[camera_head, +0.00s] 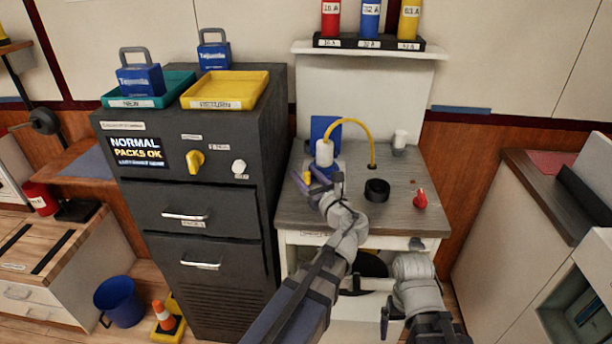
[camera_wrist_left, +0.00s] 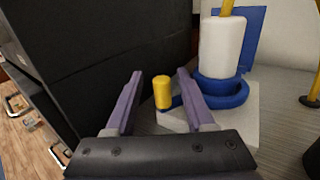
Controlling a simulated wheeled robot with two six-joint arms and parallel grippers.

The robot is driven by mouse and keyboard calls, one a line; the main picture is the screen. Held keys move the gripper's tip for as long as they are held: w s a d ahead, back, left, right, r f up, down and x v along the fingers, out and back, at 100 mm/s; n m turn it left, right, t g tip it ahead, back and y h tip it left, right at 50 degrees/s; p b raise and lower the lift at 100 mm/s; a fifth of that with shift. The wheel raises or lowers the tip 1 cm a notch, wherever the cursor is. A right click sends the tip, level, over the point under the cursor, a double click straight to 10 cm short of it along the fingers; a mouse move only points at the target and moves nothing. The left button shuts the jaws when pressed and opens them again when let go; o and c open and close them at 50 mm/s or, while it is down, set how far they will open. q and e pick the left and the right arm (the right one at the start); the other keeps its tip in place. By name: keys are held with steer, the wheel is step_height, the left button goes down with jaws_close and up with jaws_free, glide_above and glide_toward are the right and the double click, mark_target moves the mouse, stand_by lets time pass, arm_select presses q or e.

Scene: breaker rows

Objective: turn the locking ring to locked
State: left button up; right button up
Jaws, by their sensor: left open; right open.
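The locking ring (camera_wrist_left: 222,92) is a blue collar around the base of a white plug (camera_wrist_left: 221,48), on a pale square base. A yellow peg (camera_wrist_left: 162,92) stands up from the ring's lever on its left side. In the head view the white plug (camera_head: 324,152) stands on the grey worktop, with the yellow peg (camera_head: 306,177) beside it. My left gripper (camera_head: 312,184) is open at the ring. In the left wrist view its fingers (camera_wrist_left: 157,90) stand on either side of the yellow peg, with gaps visible. My right gripper (camera_head: 388,322) is low in front of the counter, empty.
A yellow cable (camera_head: 352,122) arches from the plug to the worktop (camera_head: 400,178). A black round part (camera_head: 377,190) and a red knob (camera_head: 420,198) sit to the right. A dark cabinet (camera_head: 200,150) stands close on the left; a blue panel (camera_wrist_left: 240,35) is behind the plug.

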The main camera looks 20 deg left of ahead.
arm_select(q)
steer(key=v, duration=0.8)
steer(key=shift+a, duration=0.1)
stand_by(0.3)
